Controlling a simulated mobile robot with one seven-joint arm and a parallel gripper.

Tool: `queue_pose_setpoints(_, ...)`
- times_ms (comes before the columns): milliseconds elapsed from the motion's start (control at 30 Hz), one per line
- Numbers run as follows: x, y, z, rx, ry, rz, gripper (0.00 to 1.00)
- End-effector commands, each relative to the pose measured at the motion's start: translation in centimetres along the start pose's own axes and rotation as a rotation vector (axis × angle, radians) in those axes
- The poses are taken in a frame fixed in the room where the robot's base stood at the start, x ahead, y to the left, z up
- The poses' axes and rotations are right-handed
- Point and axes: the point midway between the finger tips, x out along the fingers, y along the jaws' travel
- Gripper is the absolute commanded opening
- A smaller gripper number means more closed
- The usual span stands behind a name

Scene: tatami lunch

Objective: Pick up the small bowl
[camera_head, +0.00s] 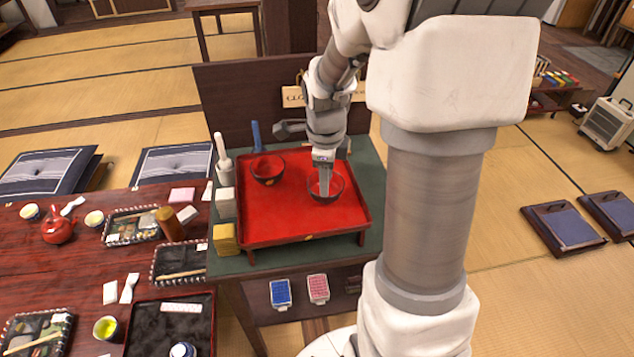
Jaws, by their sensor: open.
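Two small dark bowls with red insides stand on a red raised tray (263,225) on a green-topped table. One bowl (334,193) is at the right of the tray. The other bowl (268,170) is at the back left. My gripper (325,190) points down at the right bowl, with its fingertips low over or inside it. My gripper is open. Part of the right bowl is hidden behind the fingers, and I cannot tell whether they touch it.
Beside the tray's left edge stand a mortar with a pestle (221,150), a white block (226,203) and a yellow block (226,240). A dark red table (80,262) at the left holds a red teapot (57,226), cups and trays. A dark panel (235,95) rises behind the tray.

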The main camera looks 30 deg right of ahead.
Motion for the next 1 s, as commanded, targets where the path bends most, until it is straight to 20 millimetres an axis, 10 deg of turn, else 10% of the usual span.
queue_pose_setpoints(800,6.1,0.1,0.5,0.0,0.0,0.0,0.42)
queue_pose_setpoints(1000,6.1,0.1,0.5,0.0,0.0,0.0,0.1)
